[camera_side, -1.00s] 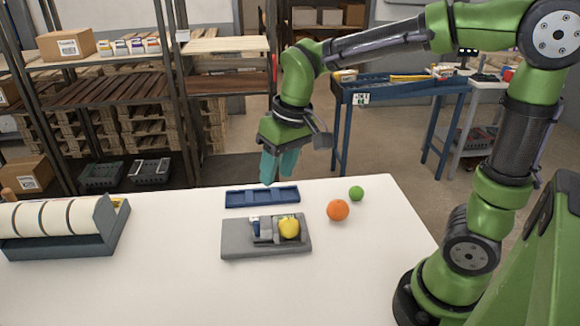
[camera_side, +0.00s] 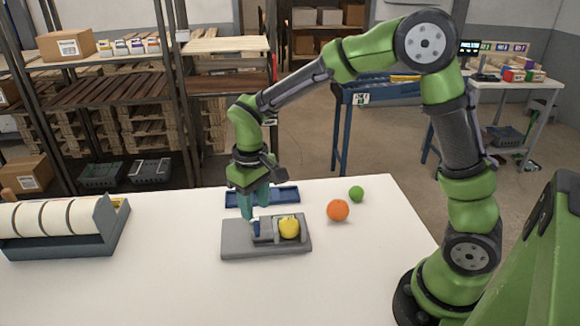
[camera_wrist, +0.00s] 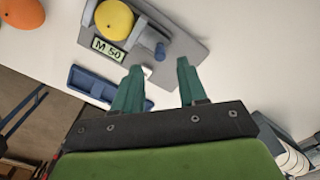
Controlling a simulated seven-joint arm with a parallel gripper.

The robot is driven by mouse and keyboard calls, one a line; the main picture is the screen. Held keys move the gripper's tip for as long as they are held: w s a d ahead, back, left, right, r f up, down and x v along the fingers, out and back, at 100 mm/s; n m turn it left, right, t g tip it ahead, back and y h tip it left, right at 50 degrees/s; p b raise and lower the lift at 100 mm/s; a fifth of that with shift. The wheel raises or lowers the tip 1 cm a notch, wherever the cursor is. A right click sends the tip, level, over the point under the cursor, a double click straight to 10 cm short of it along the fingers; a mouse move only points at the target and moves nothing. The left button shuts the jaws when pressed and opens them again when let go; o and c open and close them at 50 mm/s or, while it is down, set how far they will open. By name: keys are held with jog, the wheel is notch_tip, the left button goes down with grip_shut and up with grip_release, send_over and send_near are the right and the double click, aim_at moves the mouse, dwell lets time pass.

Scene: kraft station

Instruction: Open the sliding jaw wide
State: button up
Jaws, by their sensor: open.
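A grey vise-like fixture (camera_side: 236,241) lies on the white table, and it also shows in the wrist view (camera_wrist: 188,46). A yellow lemon-like fruit (camera_side: 289,228) sits between its grey jaw blocks, and it shows in the wrist view (camera_wrist: 114,20). The sliding jaw (camera_side: 265,236) appears to be the block left of the fruit. My gripper (camera_side: 254,212) is open with teal fingers, above the fixture's left part. In the wrist view its fingertips (camera_wrist: 160,66) are apart and empty; I cannot tell whether they touch anything.
A blue tray (camera_side: 290,195) lies just behind the fixture. An orange (camera_side: 338,210) and a green fruit (camera_side: 356,193) are to the right. A grey rack with white rolls (camera_side: 92,240) stands at the table's left. The front of the table is clear.

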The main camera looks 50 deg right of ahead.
aim_at(256, 222)
notch_tip(256, 222, down, 7)
jog(key=shift+r, duration=0.2)
grip_shut()
dwell(0.4)
